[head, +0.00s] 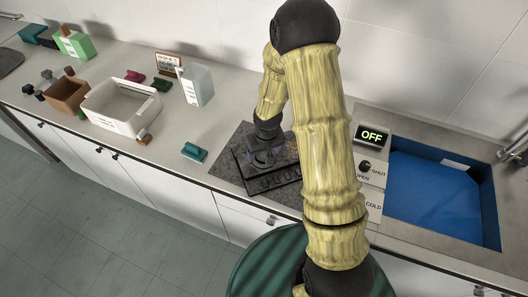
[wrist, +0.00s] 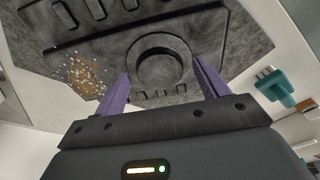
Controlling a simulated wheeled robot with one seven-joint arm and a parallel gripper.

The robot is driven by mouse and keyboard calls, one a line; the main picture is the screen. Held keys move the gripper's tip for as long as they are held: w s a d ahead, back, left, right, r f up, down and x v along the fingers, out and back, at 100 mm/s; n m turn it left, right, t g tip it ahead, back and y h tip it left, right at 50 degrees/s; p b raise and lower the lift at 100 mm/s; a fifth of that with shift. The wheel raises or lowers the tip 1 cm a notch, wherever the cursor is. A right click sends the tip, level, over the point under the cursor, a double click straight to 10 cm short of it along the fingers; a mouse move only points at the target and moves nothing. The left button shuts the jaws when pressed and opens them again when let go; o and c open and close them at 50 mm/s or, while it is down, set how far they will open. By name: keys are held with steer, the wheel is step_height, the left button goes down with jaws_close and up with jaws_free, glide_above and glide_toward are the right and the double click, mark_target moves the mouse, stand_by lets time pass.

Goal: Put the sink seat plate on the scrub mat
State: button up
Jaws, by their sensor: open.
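The sink seat plate (head: 285,181) is dark grey with rows of slots. It lies on a dark grey mat (head: 228,172), apparently the scrub mat, on the counter. In the wrist view the plate (wrist: 118,38) has a raised round boss (wrist: 162,66) in its middle. My gripper (head: 264,157) is low over the plate. In the wrist view its purple fingers (wrist: 161,72) are open, one on each side of the boss; I cannot tell whether they touch it. My arm hides part of the plate and mat in the head view.
A blue-lined sink (head: 430,195) is at right, beside an OFF sign (head: 371,135). Farther left stand a white bin (head: 122,112), a brown box (head: 66,93) and a pale carton (head: 197,85). A brownish speckled patch (wrist: 85,75) shows near the boss.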

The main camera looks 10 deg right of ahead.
step_height(320, 180, up, 12)
steer(key=s, duration=0.1)
steer(key=shift+s+d+f+b, duration=0.2)
steer(key=shift+s+b, duration=0.1)
steer(key=shift+s, duration=0.1)
stand_by(0.4)
steer(key=s+d+r+m, duration=0.1)
steer(key=s+r, duration=0.2)
steer(key=s, duration=0.3)
steer(key=s+d+r, duration=0.2)
steer(key=s+r, duration=0.1)
steer(key=s, duration=0.3)
steer(key=shift+s+m+t, duration=0.35)
steer(key=shift+m+t, duration=0.05)
